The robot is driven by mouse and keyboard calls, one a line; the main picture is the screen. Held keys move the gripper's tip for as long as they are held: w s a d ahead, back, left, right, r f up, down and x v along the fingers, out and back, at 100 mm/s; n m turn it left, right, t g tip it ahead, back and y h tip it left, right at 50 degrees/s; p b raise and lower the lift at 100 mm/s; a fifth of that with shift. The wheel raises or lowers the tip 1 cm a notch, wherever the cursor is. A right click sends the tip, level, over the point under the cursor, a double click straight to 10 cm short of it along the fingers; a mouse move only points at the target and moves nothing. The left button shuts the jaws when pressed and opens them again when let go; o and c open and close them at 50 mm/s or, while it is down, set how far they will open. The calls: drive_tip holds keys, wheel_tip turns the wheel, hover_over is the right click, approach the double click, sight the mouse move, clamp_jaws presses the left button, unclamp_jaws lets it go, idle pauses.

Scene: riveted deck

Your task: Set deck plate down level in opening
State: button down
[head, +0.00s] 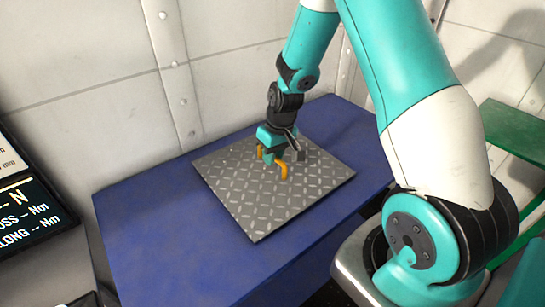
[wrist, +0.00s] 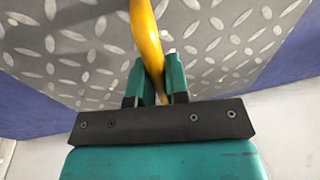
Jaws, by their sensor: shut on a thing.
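The deck plate (head: 235,195) is a square grey metal sheet with a raised tread pattern. It is over the blue table top in the head view and fills the upper part of the wrist view (wrist: 215,30). A yellow handle (head: 283,172) stands up from its middle; it also shows in the wrist view (wrist: 148,40). My gripper (head: 273,158) is above the plate with its teal fingers (wrist: 156,82) shut on the handle. I cannot tell whether the plate rests on the surface or hangs just above it. No opening shows.
The blue table top (head: 150,250) is bare around the plate. A pale riveted wall (head: 90,60) stands close behind it. A dark display panel (head: 28,215) is at the left edge. Green framing (head: 515,135) is at the right.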

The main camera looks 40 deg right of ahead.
drive_tip(key=shift+f, duration=0.4)
drive_tip(key=c, duration=1.1)
unclamp_jaws()
drive_tip(key=shift+f, duration=0.15)
